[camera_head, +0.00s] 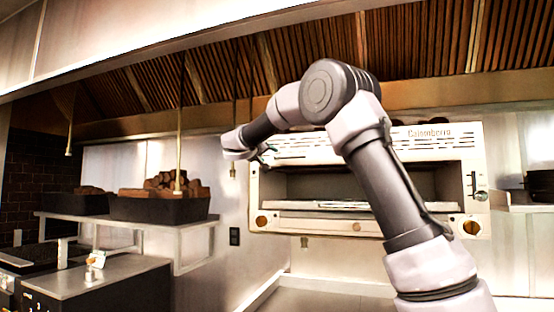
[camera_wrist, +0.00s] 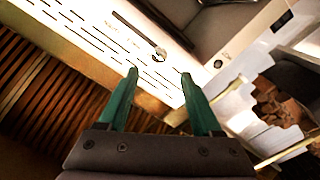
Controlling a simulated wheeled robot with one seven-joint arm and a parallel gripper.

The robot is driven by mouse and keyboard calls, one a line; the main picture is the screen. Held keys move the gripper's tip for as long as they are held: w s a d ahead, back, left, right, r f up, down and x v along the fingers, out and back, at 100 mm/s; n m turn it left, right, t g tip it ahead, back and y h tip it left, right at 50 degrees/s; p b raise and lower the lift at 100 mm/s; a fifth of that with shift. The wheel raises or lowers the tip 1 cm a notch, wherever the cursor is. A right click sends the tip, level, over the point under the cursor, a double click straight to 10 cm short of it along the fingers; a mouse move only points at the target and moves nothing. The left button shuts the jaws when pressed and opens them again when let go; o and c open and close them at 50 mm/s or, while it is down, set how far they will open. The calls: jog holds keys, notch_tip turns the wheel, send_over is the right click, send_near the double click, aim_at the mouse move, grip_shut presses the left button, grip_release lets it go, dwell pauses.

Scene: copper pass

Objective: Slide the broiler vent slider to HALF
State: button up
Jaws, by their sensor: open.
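The broiler (camera_head: 375,218) is a pale, wide unit with a slotted vent panel along its top. In the wrist view, that vent panel (camera_wrist: 84,35) runs diagonally across the upper left. A dark straight slot (camera_wrist: 135,32) is cut in it, with a small round metal slider knob (camera_wrist: 160,54) at its lower-right end. Markings beside the slot are too small to read. My gripper (camera_head: 265,152) is near the broiler's upper left corner in the head view. Its green fingers (camera_wrist: 158,78) are apart and empty, with the knob showing just beyond and between their tips.
A vertical slot with a lever (camera_head: 481,195) is on the broiler's right face. Round brass-coloured knobs (camera_head: 471,227) sit low on its front. Black bins of wood (camera_head: 160,207) stand on a shelf at left. Thin rods hang from the hood (camera_head: 180,120).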

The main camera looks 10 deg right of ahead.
aim_at(276, 157)
jog(key=x, duration=1)
jog(key=shift+w+d, duration=0.1)
jog(key=shift+d, duration=0.05)
jog(key=shift+c, duration=0.3)
grip_shut()
dwell(0.8)
